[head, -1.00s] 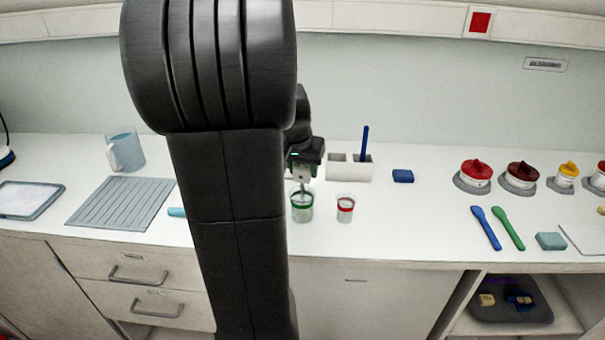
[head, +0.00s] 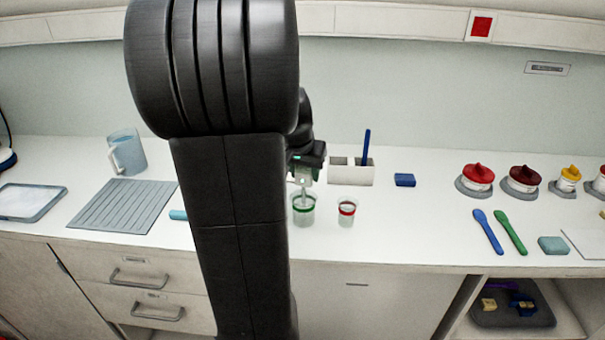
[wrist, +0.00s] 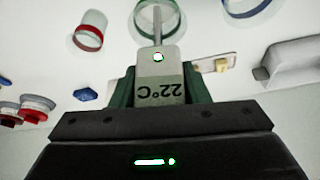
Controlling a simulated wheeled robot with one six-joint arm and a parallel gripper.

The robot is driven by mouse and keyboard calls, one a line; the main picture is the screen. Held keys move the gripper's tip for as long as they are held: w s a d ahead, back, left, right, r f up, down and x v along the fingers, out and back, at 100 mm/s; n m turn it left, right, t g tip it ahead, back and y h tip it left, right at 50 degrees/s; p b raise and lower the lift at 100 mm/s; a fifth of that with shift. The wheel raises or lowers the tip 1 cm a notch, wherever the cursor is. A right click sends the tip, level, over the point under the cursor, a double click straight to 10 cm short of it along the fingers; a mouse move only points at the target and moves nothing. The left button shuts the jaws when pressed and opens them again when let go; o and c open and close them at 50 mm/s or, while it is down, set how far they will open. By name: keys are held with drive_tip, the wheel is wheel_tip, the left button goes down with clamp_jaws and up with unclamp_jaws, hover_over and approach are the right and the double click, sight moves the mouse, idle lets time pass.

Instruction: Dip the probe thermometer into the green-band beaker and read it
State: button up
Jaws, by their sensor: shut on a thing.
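My gripper (head: 305,172) is shut on the probe thermometer (wrist: 160,75), whose pale body sits between green fingers in the wrist view. Its display shows 22°C, upside down in that view, with a small green light above it. The thin metal probe points down at the green-band beaker (head: 303,209), a small clear cup. The probe's lower end overlaps the beaker's mouth in both views; its tip and exact depth are hard to see. The green-band beaker also shows at the top of the wrist view (wrist: 144,19).
A red-band beaker (head: 347,211) stands close to the right. Behind is a white holder (head: 350,175) with a blue stick, beside a blue block (head: 405,180). A jug (head: 127,152) and grey ribbed mat (head: 122,206) lie left. The counter's front middle is clear.

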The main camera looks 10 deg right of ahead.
drive_tip(key=shift+r+p, duration=4.3)
drive_tip(key=shift+r, duration=1.45)
drive_tip(key=shift+n+y+p, duration=0.5)
drive_tip(key=shift+n+p, duration=0.1)
drive_tip(key=shift+n, duration=0.8)
drive_tip(key=shift+f, duration=0.1)
